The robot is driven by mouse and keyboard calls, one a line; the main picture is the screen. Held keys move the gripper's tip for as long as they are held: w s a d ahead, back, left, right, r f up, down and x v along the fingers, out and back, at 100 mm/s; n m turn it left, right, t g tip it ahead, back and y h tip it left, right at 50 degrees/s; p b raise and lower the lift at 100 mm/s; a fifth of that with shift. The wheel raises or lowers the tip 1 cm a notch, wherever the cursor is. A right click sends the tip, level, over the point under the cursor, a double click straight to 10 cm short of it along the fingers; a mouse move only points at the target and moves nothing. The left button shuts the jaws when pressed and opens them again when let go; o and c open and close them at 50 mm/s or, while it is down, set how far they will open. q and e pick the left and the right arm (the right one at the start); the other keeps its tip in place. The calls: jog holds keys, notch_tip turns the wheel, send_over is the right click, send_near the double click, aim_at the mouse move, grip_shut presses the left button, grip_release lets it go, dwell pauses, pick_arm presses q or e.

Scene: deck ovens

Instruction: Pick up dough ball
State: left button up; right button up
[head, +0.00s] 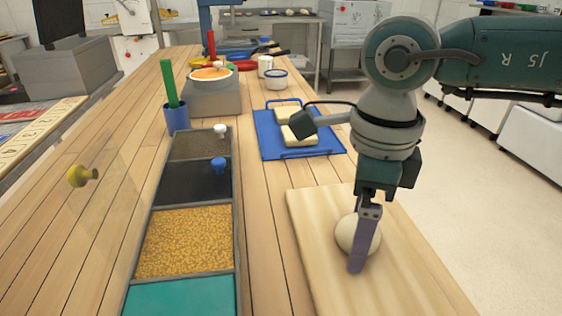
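A pale round dough ball (345,236) rests on the light wooden board (310,215) at the right of the table. My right gripper (360,248) points straight down at the ball. One purple finger shows in front of the ball and covers part of it. The other finger is hidden, so I cannot tell whether the fingers close on the ball. My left gripper is not in view.
Left of the board runs a row of bins (236,230), one with yellow grains. A blue tray (268,137) with pale slabs lies beyond the board. A blue cup (177,117), a white mug (265,64) and a bowl (276,82) stand farther back.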

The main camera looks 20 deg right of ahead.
jog(key=c, duration=1.4)
jog(key=shift+r, duration=0.15)
